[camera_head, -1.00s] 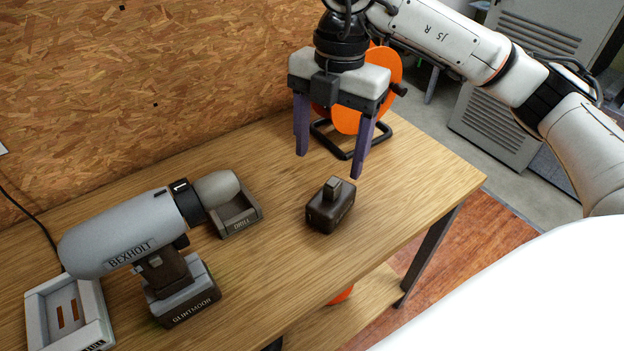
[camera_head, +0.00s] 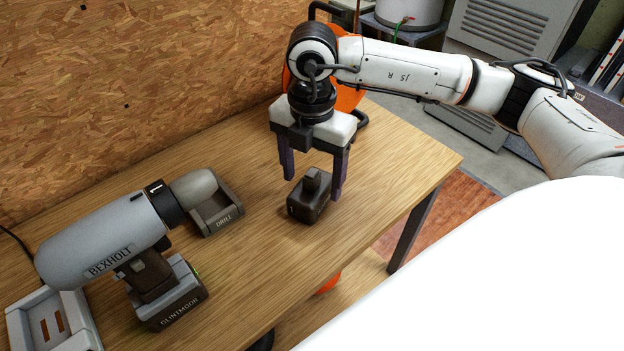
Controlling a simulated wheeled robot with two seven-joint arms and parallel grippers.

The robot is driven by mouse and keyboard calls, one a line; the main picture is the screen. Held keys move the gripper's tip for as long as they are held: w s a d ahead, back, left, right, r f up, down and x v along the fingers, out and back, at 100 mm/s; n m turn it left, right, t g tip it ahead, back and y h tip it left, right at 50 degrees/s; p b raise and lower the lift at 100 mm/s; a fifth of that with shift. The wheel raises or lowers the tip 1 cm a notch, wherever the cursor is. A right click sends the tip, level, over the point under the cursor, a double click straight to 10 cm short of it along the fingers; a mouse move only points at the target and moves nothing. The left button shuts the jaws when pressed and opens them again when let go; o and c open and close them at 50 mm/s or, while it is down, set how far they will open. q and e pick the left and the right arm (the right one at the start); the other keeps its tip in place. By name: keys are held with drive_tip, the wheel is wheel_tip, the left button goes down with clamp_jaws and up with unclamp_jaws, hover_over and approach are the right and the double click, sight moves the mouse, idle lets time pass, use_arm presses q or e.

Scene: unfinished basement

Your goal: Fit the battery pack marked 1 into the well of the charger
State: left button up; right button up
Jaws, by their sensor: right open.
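The dark battery pack (camera_head: 306,203) stands on the wooden table with its stem upward. A small pale mark shows on its near left face, too small to read surely. My right gripper (camera_head: 312,188) is open, pointing down, with one purple finger on each side of the pack's upper part. I cannot tell whether the fingers touch it. The charger (camera_head: 86,341) is a pale grey box at the lower left, with two orange-brown slots in its well; the drill partly covers it. My left gripper is not in view.
A grey BEXHOLT drill (camera_head: 100,240) stands on its GLINTMOOR battery (camera_head: 172,302) between the charger and the pack. A grey tray (camera_head: 222,220) labelled DRILL sits by its nose. An orange reel (camera_head: 347,97) is behind my gripper. The table's right end is clear.

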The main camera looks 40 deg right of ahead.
drive_tip(key=shift+c, duration=0.2)
clamp_jaws()
drive_tip(key=shift+r, duration=0.1)
